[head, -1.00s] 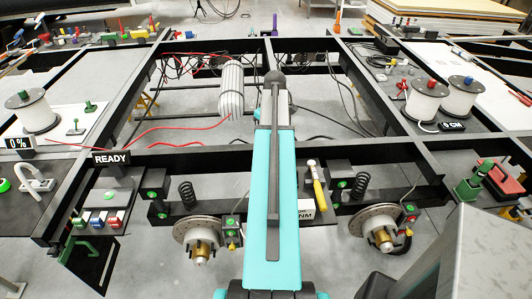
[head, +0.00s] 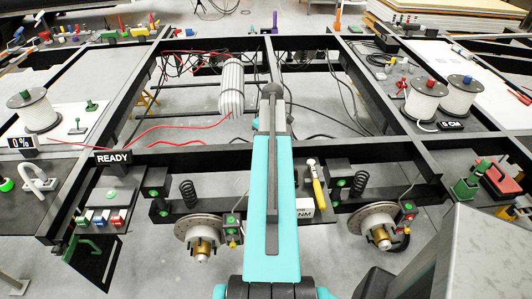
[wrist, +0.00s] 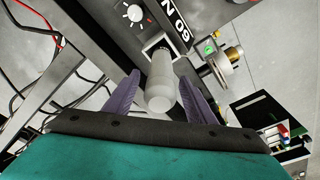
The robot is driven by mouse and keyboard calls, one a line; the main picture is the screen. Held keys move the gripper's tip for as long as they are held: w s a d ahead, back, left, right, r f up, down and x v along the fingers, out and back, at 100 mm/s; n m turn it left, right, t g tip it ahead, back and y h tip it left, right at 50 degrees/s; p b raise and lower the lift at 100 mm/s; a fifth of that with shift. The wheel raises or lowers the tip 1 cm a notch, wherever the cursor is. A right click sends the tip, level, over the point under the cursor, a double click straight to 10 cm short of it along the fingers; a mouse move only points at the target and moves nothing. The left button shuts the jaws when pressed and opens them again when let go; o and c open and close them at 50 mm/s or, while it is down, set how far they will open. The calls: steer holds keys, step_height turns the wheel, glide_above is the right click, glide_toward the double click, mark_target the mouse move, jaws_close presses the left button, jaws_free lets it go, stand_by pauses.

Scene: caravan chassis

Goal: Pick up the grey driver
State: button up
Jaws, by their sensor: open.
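The grey driver (wrist: 160,75) shows in the wrist view as a pale grey cylindrical handle with a rounded end towards the camera. Its far end reaches a white square socket or holder on a dark beam. My gripper (wrist: 160,72) is open, with one purple finger on each side of the handle. Whether either finger touches the handle is unclear. In the head view my arm hides the gripper, and I cannot make out the driver there.
Brake discs (head: 198,228) and black springs (head: 188,194) sit along the front beam. A panel with a dial (wrist: 135,13) and cables (wrist: 50,85) lie near the gripper. The READY sign (head: 113,157) is left.

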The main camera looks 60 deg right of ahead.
jaws_close()
steer(key=shift+r, duration=0.1)
stand_by(0.4)
steer(key=shift+r+b, duration=1.55)
steer(key=shift+r, duration=3.35)
